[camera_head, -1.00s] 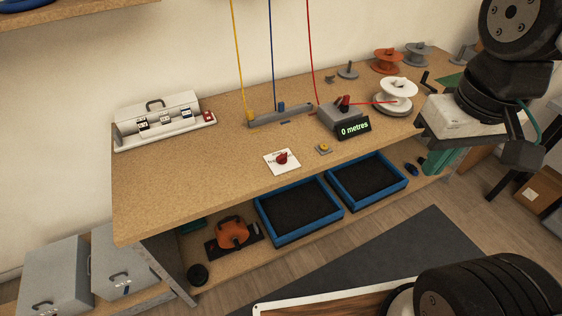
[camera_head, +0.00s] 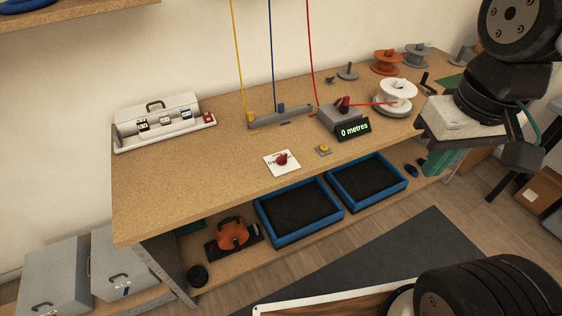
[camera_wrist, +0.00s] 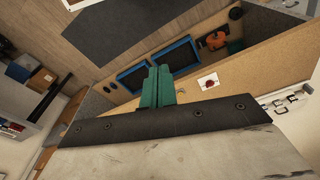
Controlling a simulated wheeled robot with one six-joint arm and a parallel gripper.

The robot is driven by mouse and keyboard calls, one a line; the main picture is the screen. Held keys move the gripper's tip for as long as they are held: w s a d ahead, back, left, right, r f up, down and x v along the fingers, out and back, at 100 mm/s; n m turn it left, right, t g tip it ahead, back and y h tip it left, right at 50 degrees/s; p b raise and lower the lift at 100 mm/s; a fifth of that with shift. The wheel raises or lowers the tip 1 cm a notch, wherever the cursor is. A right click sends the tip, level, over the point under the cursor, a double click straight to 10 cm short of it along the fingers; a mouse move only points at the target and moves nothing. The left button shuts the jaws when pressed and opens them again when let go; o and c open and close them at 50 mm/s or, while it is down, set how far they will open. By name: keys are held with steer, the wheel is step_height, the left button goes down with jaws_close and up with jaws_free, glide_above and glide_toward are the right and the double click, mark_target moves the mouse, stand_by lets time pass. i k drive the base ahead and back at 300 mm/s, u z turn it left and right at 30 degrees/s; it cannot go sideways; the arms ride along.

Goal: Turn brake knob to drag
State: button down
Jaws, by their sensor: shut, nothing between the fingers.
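A red knob (camera_head: 282,159) sits on a white card at the front edge of the workbench. The card (camera_head: 273,168) has small dark lettering, too small to read surely. The knob (camera_wrist: 209,83) also shows in the wrist view, right of my fingers. My gripper (camera_head: 434,167) has green fingers, partly hidden by the arm, at the right beyond the bench's front edge. In the wrist view my gripper (camera_wrist: 158,73) is shut and empty, apart from the knob.
A counter (camera_head: 354,129) reading "0 metres" and a white spool (camera_head: 396,91) with red wire stand on the bench (camera_head: 200,179). A yellow button (camera_head: 324,149) is right of the card. Blue-rimmed trays (camera_head: 317,225) are below. Coloured wires hang behind.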

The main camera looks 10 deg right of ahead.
mark_target(282, 160)
steer(key=k, duration=1.1)
steer(key=u, duration=0.7)
steer(key=i, duration=1.3)
steer(key=z, duration=0.7)
